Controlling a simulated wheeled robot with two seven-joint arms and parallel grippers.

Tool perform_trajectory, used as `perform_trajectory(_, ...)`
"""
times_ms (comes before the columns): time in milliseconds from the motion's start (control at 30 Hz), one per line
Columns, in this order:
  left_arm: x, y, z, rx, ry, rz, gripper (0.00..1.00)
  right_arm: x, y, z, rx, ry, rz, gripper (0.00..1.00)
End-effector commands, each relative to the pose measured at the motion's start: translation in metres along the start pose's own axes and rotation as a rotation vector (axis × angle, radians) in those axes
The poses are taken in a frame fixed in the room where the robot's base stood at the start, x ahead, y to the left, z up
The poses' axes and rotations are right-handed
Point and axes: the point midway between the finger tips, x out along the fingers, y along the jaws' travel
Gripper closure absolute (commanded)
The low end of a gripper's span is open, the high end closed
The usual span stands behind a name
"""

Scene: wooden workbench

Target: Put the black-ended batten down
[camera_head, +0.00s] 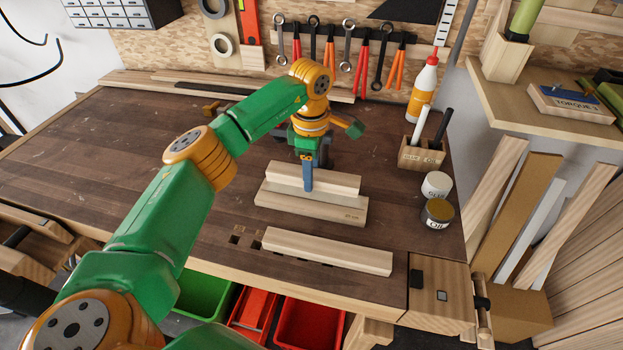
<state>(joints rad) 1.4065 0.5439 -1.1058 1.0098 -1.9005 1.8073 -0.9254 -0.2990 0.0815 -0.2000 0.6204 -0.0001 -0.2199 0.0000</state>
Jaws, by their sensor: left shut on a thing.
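My left gripper (308,184) points down over the middle of the bench, with a blue finger against the near face of a pale wooden batten (339,186). It is shut on this batten, which lies lengthwise across the picture. I see no black end on it. A wider pale wooden piece (311,209) with small dark lettering at its right lies directly below and in front. I cannot tell whether the held batten touches it. Another pale batten (327,251) lies near the front edge, also with no black end showing. My right gripper is not in view.
The workbench (110,150) is clear at the left. At the right stand a pen holder (421,153), a glue bottle (421,90), a white jar (436,185) and an oil tin (437,214). Square holes (234,239) lie left of the front batten. Tools hang behind.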

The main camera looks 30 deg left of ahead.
Motion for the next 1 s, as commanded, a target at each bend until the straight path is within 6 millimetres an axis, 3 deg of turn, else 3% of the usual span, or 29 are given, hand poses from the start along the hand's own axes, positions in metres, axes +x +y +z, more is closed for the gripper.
perform_trajectory(100, 0.019, 0.001, 0.000, 0.000, 0.004, -0.006, 1.00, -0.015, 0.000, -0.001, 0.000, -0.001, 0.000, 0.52)
perform_trajectory(200, 0.031, 0.001, 0.001, 0.000, 0.002, -0.002, 1.00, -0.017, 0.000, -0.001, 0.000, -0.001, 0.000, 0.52)
perform_trajectory(533, 0.038, 0.002, 0.000, -0.001, 0.002, 0.000, 1.00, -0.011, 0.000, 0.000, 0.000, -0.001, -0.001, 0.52)
perform_trajectory(567, 0.037, 0.002, 0.000, -0.001, 0.002, 0.000, 0.48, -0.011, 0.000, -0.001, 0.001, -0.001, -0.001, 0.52)
perform_trajectory(667, 0.036, 0.002, 0.000, -0.001, 0.002, 0.000, 0.23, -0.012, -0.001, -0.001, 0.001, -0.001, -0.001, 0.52)
perform_trajectory(1000, 0.030, 0.002, 0.000, -0.001, 0.001, 0.000, 0.23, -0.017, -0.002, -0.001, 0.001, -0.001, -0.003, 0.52)
